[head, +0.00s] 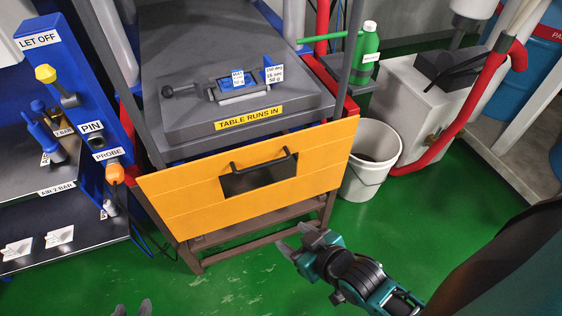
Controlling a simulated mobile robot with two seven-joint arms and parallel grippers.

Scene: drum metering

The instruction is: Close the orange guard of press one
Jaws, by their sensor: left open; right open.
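The orange guard (190,198) is a wide panel at the front of the press. It sits low, with its top edge around the front edge of the grey press table (180,125), so the table top is uncovered. The guard has a dark window (262,178) and a black bar handle (233,170) near its top middle. My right gripper (302,240) is open and empty, in front of and below the guard's right half, apart from it. My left gripper (132,308) shows only its fingertips at the bottom edge, open and away from the guard.
A label "TABLE RUNS IN" (249,118) and a clamp-like fixture (235,88) are on the table. A blue post (75,75) with knobs stands left. A white bucket (368,170), green bottle (368,55) and grey cabinet (405,105) stand right. Green floor in front is clear.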

